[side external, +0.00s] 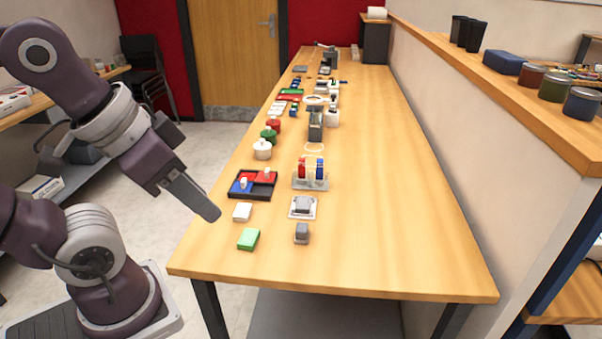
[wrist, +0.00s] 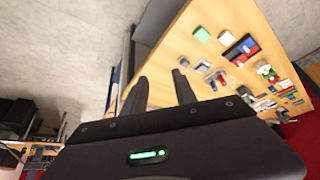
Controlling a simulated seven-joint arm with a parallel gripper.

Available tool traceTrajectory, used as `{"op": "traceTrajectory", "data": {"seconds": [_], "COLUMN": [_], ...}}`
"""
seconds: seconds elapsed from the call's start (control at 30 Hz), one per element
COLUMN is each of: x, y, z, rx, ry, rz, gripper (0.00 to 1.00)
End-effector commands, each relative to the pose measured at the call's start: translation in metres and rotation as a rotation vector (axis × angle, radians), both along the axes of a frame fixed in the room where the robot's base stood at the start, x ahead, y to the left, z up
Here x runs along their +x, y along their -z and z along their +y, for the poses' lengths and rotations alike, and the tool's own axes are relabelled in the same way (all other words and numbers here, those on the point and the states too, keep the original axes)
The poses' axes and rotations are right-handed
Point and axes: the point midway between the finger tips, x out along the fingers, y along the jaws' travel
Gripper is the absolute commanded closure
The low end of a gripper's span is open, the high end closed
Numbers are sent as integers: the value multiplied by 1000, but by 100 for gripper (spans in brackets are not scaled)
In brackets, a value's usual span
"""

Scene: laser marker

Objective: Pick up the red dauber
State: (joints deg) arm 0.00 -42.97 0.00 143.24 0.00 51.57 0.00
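The tray also shows in the wrist view (wrist: 241,50). My gripper (side external: 211,213) is in the air at the table's left side, left of and nearer than the tray. In the wrist view its two fingers (wrist: 160,90) stand apart with nothing between them.
A white block (side external: 242,212) and a green block (side external: 248,239) lie nearer than the tray. A stand with red and blue rolls (side external: 311,172) is to its right. White, green and red pots (side external: 262,149) stand behind it. The table's right side is clear.

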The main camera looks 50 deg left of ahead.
Motion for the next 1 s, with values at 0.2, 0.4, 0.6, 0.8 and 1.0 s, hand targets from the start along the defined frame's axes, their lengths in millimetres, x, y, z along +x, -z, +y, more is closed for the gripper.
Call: {"op": "traceTrajectory", "data": {"seconds": [0.2, 0.4, 0.6, 0.8, 1.0], "x": [0, 0, 3, 95, 246], "y": [0, 0, -2, -33, -4], "z": [0, 0, 0, 19, 104], "rx": [0, 0, -7, -172, -271], "ry": [0, 0, -5, -175, -494], "rz": [0, 0, 3, 86, 162], "gripper": [66, 55, 55, 55, 55]}}
